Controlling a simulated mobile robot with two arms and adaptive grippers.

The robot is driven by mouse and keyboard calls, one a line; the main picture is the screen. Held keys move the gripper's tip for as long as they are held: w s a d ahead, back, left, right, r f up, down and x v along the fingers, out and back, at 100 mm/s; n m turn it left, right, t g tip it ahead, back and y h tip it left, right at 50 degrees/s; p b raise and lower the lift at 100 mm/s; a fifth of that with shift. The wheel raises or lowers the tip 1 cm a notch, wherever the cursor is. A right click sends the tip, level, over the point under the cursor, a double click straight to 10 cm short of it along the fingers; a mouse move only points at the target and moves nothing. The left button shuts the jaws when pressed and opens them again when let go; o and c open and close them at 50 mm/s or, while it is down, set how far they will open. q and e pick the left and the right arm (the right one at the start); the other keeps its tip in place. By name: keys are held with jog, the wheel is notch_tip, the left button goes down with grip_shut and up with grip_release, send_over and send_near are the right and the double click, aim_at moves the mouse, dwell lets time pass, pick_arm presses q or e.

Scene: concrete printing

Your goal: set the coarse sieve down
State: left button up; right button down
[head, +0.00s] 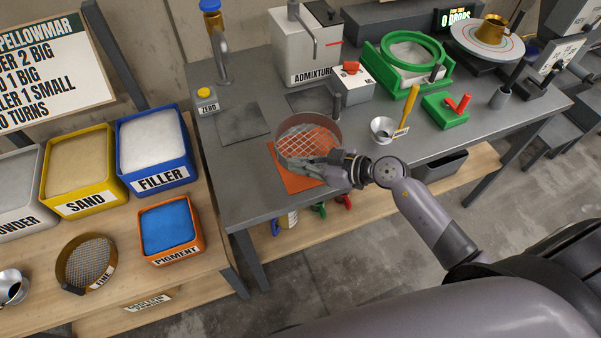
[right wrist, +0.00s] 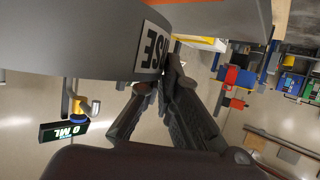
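The coarse sieve (head: 308,136), a round grey-brown ring with a wide mesh, is over an orange square mat (head: 293,177) on the grey worktable. Orange shows through its mesh. I cannot tell whether it touches the mat. My right gripper (head: 318,168) is at the sieve's near edge, its fingers closed on the rim. In the right wrist view the sieve's grey wall (right wrist: 85,40) and part of a label ending in "SE" fill the upper left, with the fingertips (right wrist: 165,78) against it by the label. My left gripper is out of view.
A metal funnel (head: 382,129) and a grey box with a red knob (head: 352,84) stand right of the sieve. Dark square plates (head: 243,122) lie behind and left. A low side table holds bins and the fine sieve (head: 86,262).

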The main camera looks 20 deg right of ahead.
notch_tip(320, 180, down, 4)
jog(key=shift+r+b, duration=0.1)
jog(key=shift+b, duration=0.3)
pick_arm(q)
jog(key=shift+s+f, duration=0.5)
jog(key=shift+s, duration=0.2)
pick_arm(e)
jog(key=c, duration=1.8)
grip_release()
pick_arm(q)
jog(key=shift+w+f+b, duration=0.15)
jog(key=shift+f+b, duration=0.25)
pick_arm(e)
jog(key=v, duration=1.2)
